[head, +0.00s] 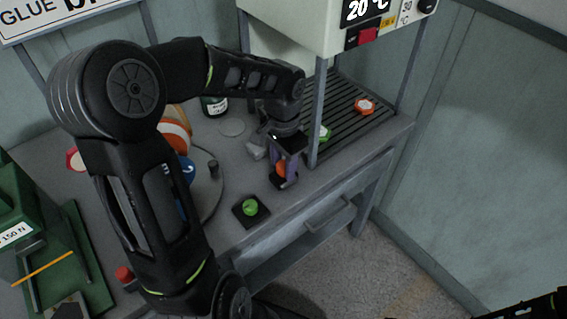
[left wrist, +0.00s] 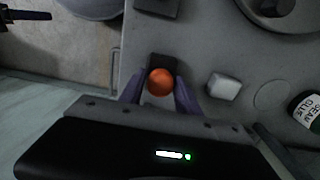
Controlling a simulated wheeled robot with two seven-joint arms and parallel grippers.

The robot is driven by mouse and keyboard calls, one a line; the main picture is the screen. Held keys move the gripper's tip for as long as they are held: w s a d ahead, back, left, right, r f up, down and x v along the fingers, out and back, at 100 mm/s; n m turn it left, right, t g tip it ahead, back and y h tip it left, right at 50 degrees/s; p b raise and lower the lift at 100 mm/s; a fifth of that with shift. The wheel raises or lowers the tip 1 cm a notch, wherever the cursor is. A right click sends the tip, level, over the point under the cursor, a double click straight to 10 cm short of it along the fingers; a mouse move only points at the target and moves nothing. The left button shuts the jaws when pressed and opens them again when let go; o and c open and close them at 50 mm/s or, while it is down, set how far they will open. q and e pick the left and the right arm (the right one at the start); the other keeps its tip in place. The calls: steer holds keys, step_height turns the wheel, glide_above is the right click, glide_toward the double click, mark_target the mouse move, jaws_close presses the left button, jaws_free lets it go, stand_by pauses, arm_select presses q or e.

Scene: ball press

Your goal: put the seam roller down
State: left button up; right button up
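The seam roller appears to be the piece with an orange ball-shaped part (head: 281,170) and a dark part below it, near the bench's front edge. In the left wrist view the orange ball (left wrist: 160,82) sits between the purple fingers, with a dark block (left wrist: 164,62) just beyond. My left gripper (head: 284,176) points down and its fingers close in on both sides of this piece. I cannot tell whether the piece touches the bench. A dark part at the left wrist view's upper left (left wrist: 22,15) may be my right gripper; its fingers are unclear.
A dark pad with a green knob (head: 250,207) lies front-left of the gripper. A pale block (left wrist: 223,87) and a labelled bottle (head: 214,105) stand behind. A slatted rack (head: 350,118) under the white machine is at the right. A round plate (head: 209,190) is left.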

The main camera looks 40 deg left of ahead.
mark_target(283, 164)
arm_select(q)
steer(key=shift+o, duration=1.4)
steer(key=shift+r, duration=0.2)
step_height(283, 164, up, 12)
